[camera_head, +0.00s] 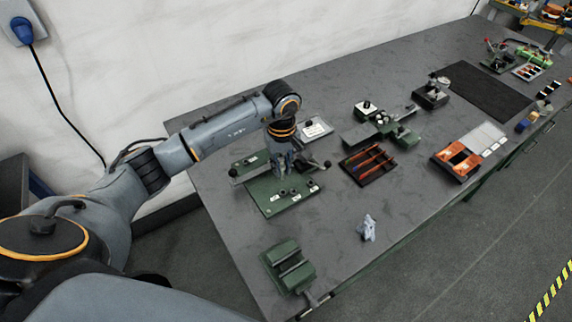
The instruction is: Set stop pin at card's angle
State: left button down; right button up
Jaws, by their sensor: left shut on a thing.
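A green bending fixture (272,208) lies on the grey bench near its left edge, with small labels, dark knobs and a lever bar across it. My left gripper (287,172) points down over the middle of this fixture. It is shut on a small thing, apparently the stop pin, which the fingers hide. A white card (315,129) lies in a grey holder just behind the fixture, partly beside my wrist; its print is too small to read. My right gripper is not in view.
A dark tray with orange-handled tools (368,165) lies right of the fixture. A green vise (288,266) is at the front edge, and a crumpled grey cloth (367,228) lies nearby. Bench space (330,215) before the fixture is clear.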

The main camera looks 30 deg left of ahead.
aim_at(282, 178)
pick_arm(q)
jog(key=shift+f+b, duration=0.45)
jog(key=shift+f, duration=0.45)
jog(key=shift+f+b, duration=0.65)
jog(key=shift+f, duration=0.75)
jog(key=shift+f+b, duration=0.55)
jog(key=shift+b, duration=0.15)
jog(key=shift+f+b, duration=0.75)
jog(key=shift+f, duration=0.05)
jog(key=shift+f+b, duration=0.6)
jog(key=shift+f, duration=0.1)
dwell(0.8)
jog(key=c, duration=1.6)
grip_release()
